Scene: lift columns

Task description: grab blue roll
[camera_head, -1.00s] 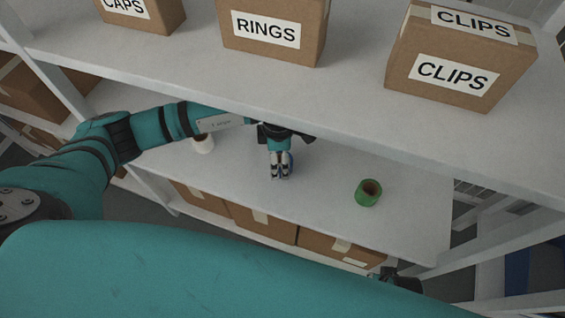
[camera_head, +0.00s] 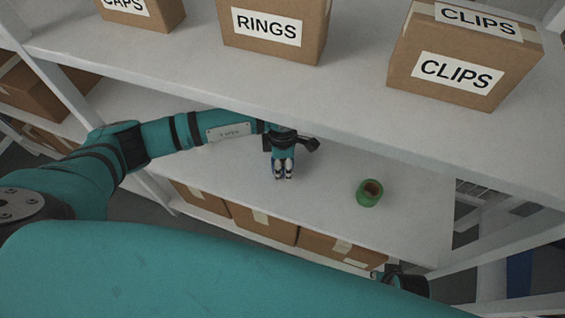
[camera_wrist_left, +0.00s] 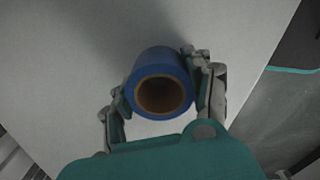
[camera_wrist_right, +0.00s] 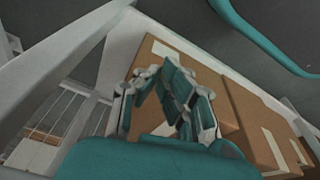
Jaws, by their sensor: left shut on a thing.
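The blue roll (camera_wrist_left: 160,60) sits between the fingers of my left gripper (camera_wrist_left: 160,90), its brown hollow core facing the left wrist camera. The fingers are shut on its two sides. In the head view my left gripper (camera_head: 283,172) points down over the lower shelf board (camera_head: 320,215), and the roll is mostly hidden by the fingers. I cannot tell whether the roll touches the board. My right gripper (camera_wrist_right: 158,72) shows in its wrist view with fingertips close together and no object seen between them; brown boxes are behind it.
A green roll (camera_head: 369,193) stands on the lower board to the right, with clear board between. The upper shelf (camera_head: 340,100) overhangs the left arm and carries boxes marked RINGS (camera_head: 270,30) and CLIPS (camera_head: 460,60). Brown boxes (camera_head: 262,230) fill the level below.

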